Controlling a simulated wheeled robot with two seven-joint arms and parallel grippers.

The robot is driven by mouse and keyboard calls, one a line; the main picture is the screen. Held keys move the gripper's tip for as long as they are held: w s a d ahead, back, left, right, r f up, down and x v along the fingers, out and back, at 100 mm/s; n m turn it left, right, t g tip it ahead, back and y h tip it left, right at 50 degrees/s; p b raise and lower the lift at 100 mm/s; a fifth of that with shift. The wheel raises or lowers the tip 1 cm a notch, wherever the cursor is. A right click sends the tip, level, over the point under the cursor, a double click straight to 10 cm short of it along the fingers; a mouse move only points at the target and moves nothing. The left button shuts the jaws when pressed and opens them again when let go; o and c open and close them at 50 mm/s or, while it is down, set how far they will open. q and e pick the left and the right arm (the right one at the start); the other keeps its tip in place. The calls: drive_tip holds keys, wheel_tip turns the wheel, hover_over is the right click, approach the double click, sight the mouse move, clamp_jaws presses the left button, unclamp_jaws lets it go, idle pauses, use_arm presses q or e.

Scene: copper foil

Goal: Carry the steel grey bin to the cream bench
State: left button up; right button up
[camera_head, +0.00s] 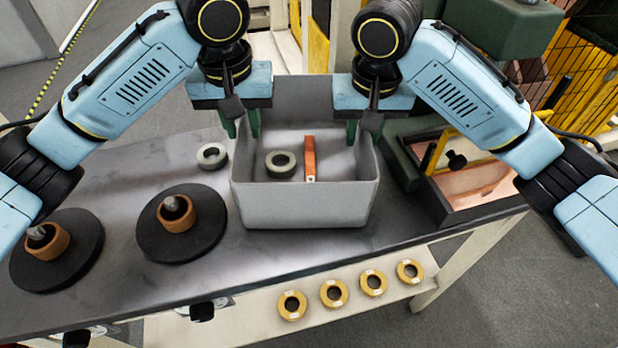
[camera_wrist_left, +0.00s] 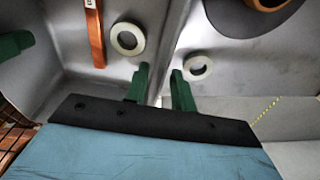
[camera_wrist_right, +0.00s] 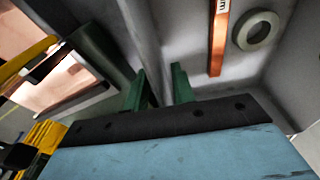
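The steel grey bin (camera_head: 305,208) stands upright on a dark grey worktop (camera_head: 290,252). Inside lie a pale ring-shaped roll (camera_head: 281,164) and a copper-coloured bar (camera_head: 310,158). My left gripper (camera_head: 242,126) is at the bin's left wall, with one green finger on each side of it; the left wrist view (camera_wrist_left: 160,88) shows gaps there. My right gripper (camera_head: 364,132) straddles the right wall the same way, also seen in the right wrist view (camera_wrist_right: 160,88). Both look open. I cannot make out a separate cream bench with certainty.
A second pale roll (camera_head: 212,155) lies left of the bin. Two black discs with copper-coloured spools (camera_head: 181,222) stand further left. A cream ledge (camera_head: 262,327) with several yellow rolls runs below the worktop's front edge.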

use_arm(q)
drive_tip(key=r, duration=0.6)
drive_tip(key=s+r, duration=0.1)
drive_tip(key=r, duration=0.2)
drive_tip(key=shift+r, duration=0.25)
use_arm(e)
drive_tip(key=shift+r, duration=0.1)
drive_tip(key=r, duration=0.4)
drive_tip(key=s+r, duration=0.1)
drive_tip(key=r, duration=0.6)
drive_tip(key=shift+s+r, duration=0.25)
drive_tip(key=shift+r, duration=0.15)
